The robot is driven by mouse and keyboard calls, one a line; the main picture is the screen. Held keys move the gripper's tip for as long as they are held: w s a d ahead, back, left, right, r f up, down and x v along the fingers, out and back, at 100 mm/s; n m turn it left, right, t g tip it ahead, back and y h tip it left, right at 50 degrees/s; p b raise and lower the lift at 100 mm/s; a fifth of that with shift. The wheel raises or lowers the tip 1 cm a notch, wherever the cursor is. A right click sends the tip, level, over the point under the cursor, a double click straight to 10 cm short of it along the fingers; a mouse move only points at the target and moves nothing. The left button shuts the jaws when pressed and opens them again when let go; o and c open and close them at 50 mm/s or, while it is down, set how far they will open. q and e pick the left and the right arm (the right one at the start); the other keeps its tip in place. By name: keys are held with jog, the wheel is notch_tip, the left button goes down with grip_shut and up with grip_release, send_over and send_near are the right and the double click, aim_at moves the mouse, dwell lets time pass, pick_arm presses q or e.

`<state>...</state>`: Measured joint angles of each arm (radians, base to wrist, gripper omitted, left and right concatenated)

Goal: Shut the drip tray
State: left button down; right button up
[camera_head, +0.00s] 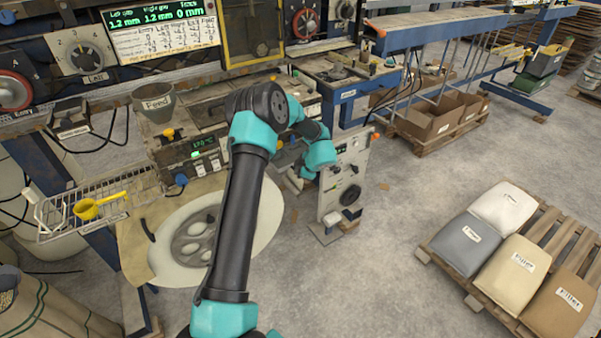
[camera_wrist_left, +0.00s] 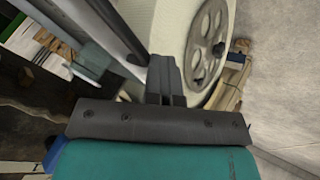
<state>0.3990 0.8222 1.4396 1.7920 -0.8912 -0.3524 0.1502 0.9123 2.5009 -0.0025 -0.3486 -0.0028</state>
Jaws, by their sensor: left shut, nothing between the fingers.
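My left arm reaches up from the bottom of the head view to the front of the machine. Its gripper is mostly hidden there behind the wrist and forearm. In the left wrist view the left gripper (camera_wrist_left: 163,65) is shut and empty, its dark fingers in front of a large pale reel (camera_wrist_left: 172,35). I cannot tell whether they touch it. I cannot pick out the drip tray for certain; the arm covers part of the machine front. My right gripper is not in view.
The pale reel (camera_head: 262,222) is partly behind my forearm. A grey feed hopper (camera_head: 154,103) stands above it. A wire rack (camera_head: 62,222) with a yellow scoop (camera_head: 88,208) is at left. A white control unit (camera_head: 345,172) stands right of my wrist. The floor beyond is clear up to a pallet of bags.

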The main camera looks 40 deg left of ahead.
pick_arm(q)
jog(key=s+d+r, duration=0.3)
jog(key=d+r, duration=0.4)
jog(key=d, duration=0.2)
jog(key=shift+s+r, duration=0.15)
jog(key=shift+r, duration=0.15)
jog(key=shift+f, duration=0.1)
jog(key=s+d+f+m+t+h, duration=0.25)
jog(key=s+d+f+m, duration=0.2)
jog(key=f+m, duration=0.25)
jog(key=s+d+f+m+t+h, duration=0.2)
jog(key=s+d+f+m+t, duration=0.1)
jog(key=d+f+m, duration=0.4)
jog(key=s+d+f+m+g+h, duration=0.2)
jog(key=s+d+m, duration=0.3)
jog(key=s, duration=0.3)
jog(key=s+d+f+m+g+h, duration=0.3)
jog(key=s+d+f+m+h, duration=0.1)
jog(key=s, duration=0.4)
jog(key=shift+s+d+m+h, duration=0.15)
jog(key=shift+d+m+h, duration=0.4)
jog(key=shift+d, duration=0.7)
